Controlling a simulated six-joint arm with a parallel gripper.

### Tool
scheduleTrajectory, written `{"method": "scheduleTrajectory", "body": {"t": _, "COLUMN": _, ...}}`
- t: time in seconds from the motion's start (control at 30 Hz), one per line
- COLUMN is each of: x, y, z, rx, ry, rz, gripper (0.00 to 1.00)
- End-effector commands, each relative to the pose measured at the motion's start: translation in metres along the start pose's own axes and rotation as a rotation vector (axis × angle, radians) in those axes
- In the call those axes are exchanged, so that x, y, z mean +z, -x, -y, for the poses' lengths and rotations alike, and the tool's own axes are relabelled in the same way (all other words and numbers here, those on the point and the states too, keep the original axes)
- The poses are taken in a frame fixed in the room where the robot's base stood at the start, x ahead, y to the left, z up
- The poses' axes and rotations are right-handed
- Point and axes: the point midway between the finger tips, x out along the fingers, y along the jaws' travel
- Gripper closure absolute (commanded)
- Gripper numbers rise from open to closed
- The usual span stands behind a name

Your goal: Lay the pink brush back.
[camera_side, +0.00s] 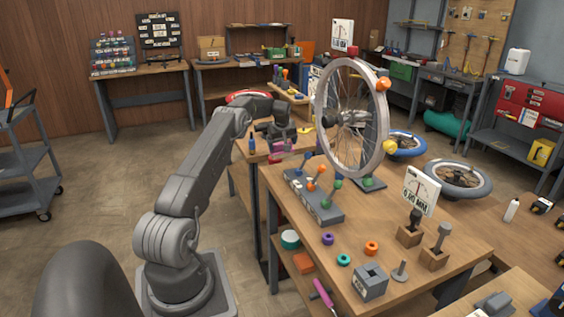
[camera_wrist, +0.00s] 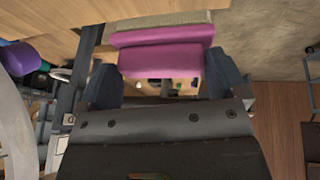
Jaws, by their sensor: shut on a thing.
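My gripper (camera_side: 279,142) is at the small side bench behind the main table. In the wrist view its two dark blue fingers (camera_wrist: 161,70) are shut on the pink brush (camera_wrist: 160,58). The brush lies across between the fingers, with a tan bristle strip (camera_wrist: 165,20) along its far edge. In the side view the pink brush (camera_side: 280,150) shows small and partly hidden below my gripper. I cannot tell whether it touches the bench top.
A blue bottle (camera_side: 252,143) stands left of my gripper on the side bench (camera_side: 257,158). A spoked wheel (camera_side: 352,118) stands upright close to the right. The main table (camera_side: 395,235) carries a grey rack (camera_side: 313,200), rings and blocks. Open floor lies to the left.

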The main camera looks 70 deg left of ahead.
Motion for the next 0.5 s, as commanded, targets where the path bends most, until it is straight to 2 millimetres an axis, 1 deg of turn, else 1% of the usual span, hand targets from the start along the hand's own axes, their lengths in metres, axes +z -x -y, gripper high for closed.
{"method": "scheduleTrajectory", "body": {"t": 0.03, "x": 0.004, "y": -0.008, "z": 0.002, "rx": -0.001, "ry": -0.001, "rz": 0.002, "gripper": 0.31}}
{"method": "scheduleTrajectory", "body": {"t": 0.27, "x": 0.014, "y": -0.03, "z": 0.005, "rx": -0.001, "ry": 0.0, "rz": 0.002, "gripper": 0.31}}
{"method": "scheduleTrajectory", "body": {"t": 0.4, "x": 0.021, "y": -0.049, "z": 0.007, "rx": -0.001, "ry": 0.0, "rz": 0.001, "gripper": 0.31}}
{"method": "scheduleTrajectory", "body": {"t": 0.5, "x": 0.023, "y": -0.053, "z": 0.008, "rx": 0.0, "ry": 0.001, "rz": 0.0, "gripper": 0.31}}
